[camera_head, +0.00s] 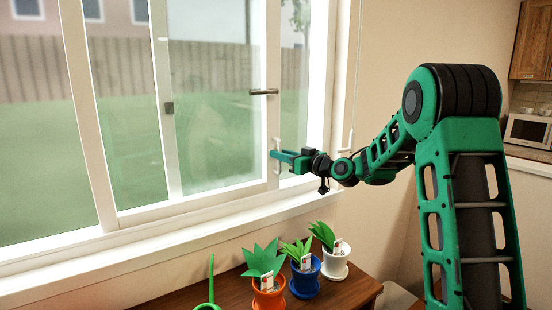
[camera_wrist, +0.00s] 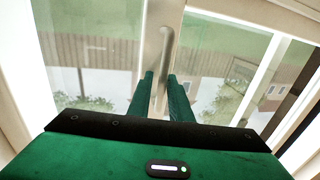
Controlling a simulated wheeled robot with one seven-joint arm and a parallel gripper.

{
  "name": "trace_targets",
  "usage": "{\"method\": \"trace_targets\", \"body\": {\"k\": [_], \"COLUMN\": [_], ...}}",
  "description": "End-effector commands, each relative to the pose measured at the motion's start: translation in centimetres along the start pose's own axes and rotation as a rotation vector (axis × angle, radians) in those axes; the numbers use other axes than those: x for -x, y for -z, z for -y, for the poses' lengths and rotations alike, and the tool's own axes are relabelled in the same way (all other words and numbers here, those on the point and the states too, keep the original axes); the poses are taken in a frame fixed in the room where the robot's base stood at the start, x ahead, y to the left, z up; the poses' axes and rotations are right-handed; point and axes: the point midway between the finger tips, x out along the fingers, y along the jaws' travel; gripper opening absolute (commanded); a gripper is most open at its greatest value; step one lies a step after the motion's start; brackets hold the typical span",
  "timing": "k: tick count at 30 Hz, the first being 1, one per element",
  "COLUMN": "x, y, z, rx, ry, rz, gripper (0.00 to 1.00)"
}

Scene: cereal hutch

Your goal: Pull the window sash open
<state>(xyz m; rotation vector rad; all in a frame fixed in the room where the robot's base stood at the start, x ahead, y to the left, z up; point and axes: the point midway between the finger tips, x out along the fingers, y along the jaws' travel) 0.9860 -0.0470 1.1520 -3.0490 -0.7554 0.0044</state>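The window sash (camera_head: 273,110) has a white frame and a clear pane, and stands at the right part of the window. A pale upright pull handle (camera_head: 277,143) is on its frame. My gripper (camera_head: 274,154) is at this handle, reaching in from the right. In the wrist view the handle (camera_wrist: 165,45) runs down between my two green fingers (camera_wrist: 160,78). The fingers are a little apart, one on each side of it. I cannot tell whether they press on it or stand open around it. A dark lever (camera_head: 263,92) sits higher on the sash frame.
Potted plants in orange (camera_head: 268,299), blue (camera_head: 304,283) and white (camera_head: 335,264) pots stand on a wooden table (camera_head: 348,291) below the window. A green curved thing (camera_head: 211,290) is left of them. A microwave (camera_head: 528,131) is far right.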

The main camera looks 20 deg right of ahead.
Motion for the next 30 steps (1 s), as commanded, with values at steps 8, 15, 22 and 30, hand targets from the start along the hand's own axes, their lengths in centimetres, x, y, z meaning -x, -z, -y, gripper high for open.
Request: {"method": "trace_targets", "body": {"k": [8,15,22,30], "x": [-0.1,2.4,6.8,10.2], "y": [0.1,0.1,0.0,-0.1], "z": [0.3,0.3,0.3,0.3], "rx": [0.0,-0.001,-0.001,0.0], "ry": [0.004,0.003,0.002,0.003], "rz": [-0.001,-0.001,-0.001,0.0], "gripper": [0.18,0.18,0.18,0.18]}}
